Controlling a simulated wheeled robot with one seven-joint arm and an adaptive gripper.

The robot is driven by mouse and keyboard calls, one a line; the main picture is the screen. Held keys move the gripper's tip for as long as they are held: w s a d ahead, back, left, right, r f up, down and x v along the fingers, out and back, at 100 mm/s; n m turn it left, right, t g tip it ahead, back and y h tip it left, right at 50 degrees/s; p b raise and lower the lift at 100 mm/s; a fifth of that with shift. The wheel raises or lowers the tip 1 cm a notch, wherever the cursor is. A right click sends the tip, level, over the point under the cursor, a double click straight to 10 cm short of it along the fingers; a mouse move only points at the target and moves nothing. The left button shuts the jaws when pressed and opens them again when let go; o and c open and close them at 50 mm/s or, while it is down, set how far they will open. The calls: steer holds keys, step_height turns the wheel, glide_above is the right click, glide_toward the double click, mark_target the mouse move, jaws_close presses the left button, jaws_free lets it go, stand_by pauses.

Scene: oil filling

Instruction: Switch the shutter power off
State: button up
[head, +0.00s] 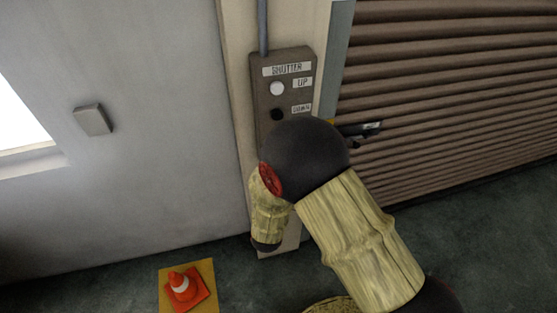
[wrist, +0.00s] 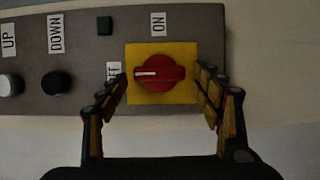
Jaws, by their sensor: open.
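The shutter control panel (head: 287,62) is on the wall, with its lower part hidden behind my arm in the head view. In the wrist view, the red rotary knob (wrist: 170,72) sits on a yellow plate (wrist: 134,52). Its white mark points left, toward a partly covered label (wrist: 113,68) that seems to read OFF. The ON label (wrist: 158,23) is above the plate. My gripper (wrist: 161,80) is open, with one finger on each side of the knob and visible gaps beside it. In the head view my gripper (head: 360,130) is only partly visible.
The brown shutter (head: 450,90) is to the right. An orange cone (head: 184,286) stands on the floor.

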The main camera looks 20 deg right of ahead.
steer(key=v, duration=1.2)
stand_by(0.6)
